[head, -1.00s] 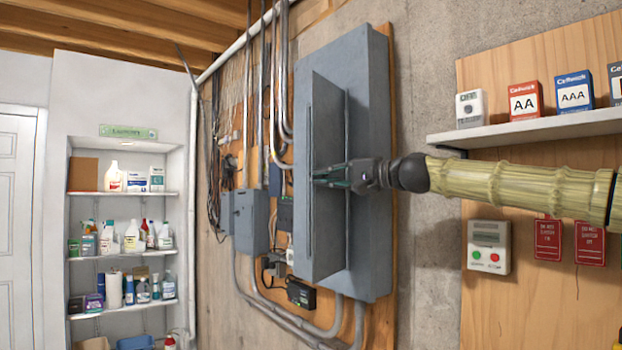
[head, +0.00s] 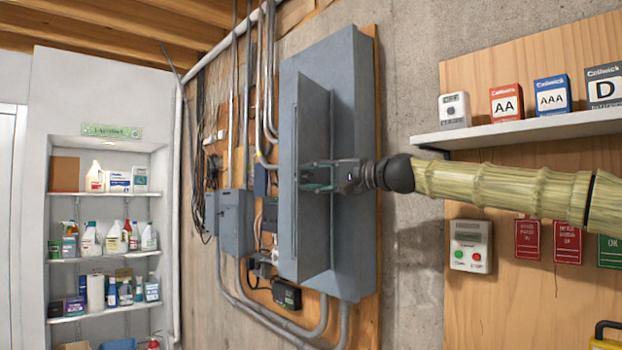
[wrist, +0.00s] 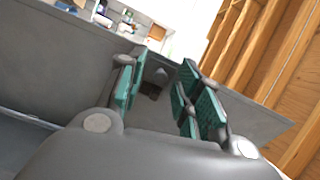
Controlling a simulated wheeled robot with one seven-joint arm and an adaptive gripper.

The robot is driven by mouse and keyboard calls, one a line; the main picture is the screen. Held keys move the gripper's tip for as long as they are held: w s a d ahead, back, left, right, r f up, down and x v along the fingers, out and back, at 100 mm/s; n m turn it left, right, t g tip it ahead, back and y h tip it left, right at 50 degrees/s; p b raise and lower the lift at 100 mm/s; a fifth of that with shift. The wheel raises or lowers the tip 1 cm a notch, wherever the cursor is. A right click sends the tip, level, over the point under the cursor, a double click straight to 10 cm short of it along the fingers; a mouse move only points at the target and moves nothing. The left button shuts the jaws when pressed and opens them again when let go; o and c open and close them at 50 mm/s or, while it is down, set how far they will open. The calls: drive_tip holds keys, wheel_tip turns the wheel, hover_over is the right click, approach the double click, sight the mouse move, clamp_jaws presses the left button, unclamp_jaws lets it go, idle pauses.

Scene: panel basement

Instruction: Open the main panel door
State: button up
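The main panel door (head: 313,215) is a grey metal sheet. It stands out at an angle from the front of the tall grey panel box (head: 350,120), so it is partly open. My gripper (head: 312,175) comes in from the right at about the door's mid-height, its fingers overlapping the door in the head view. In the wrist view my gripper (wrist: 162,92) has its green-padded fingers apart, with nothing between them. The grey door face (wrist: 255,115) lies beyond the fingers there, with a small dark latch-like part (wrist: 151,90) on it. I cannot tell whether a finger touches the door.
Grey conduits (head: 268,90) and smaller boxes (head: 236,220) are left of the panel. Right of it, a white shelf (head: 530,130) holds battery boxes above a control box (head: 470,246) and red tags. A shelving niche (head: 105,195) with bottles is at far left.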

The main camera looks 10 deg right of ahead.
drive_tip(key=v, duration=1.1)
drive_tip(key=shift+s+d, duration=0.25)
drive_tip(key=shift+d, duration=0.05)
